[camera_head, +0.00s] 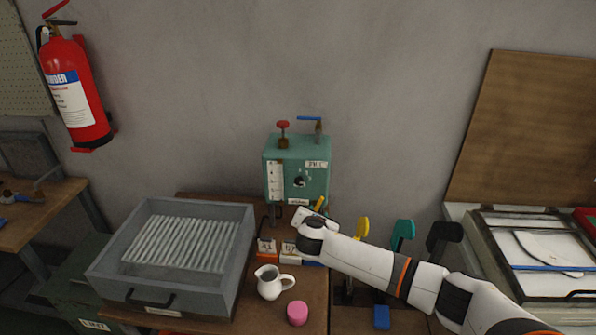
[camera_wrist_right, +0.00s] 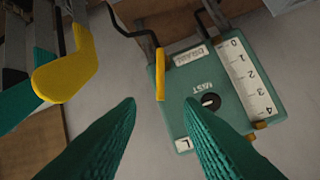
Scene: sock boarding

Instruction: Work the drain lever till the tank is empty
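The tank is a green box (camera_head: 312,172) with a white gauge strip (camera_head: 276,181) on its front. In the right wrist view the tank (camera_wrist_right: 179,126) appears upside down, and its gauge (camera_wrist_right: 246,80) is numbered 0 to 4. I cannot make out a liquid level. A yellow lever (camera_wrist_right: 161,75) shows beside a small label (camera_wrist_right: 190,57); it also shows in the head view (camera_head: 319,203). My right gripper (camera_wrist_right: 160,101) is open, with the lever's end seen in line with the gap between its green fingertips. I cannot tell whether they touch. My left gripper is not in view.
A red handwheel (camera_head: 283,126) and blue-handled valve (camera_head: 310,118) top the tank. A grey tray (camera_head: 110,262), white jug (camera_head: 270,283) and pink puck (camera_head: 297,313) are left of my right arm. Yellow (camera_head: 362,228), teal (camera_head: 403,232) and black (camera_head: 443,240) forms stand behind it.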

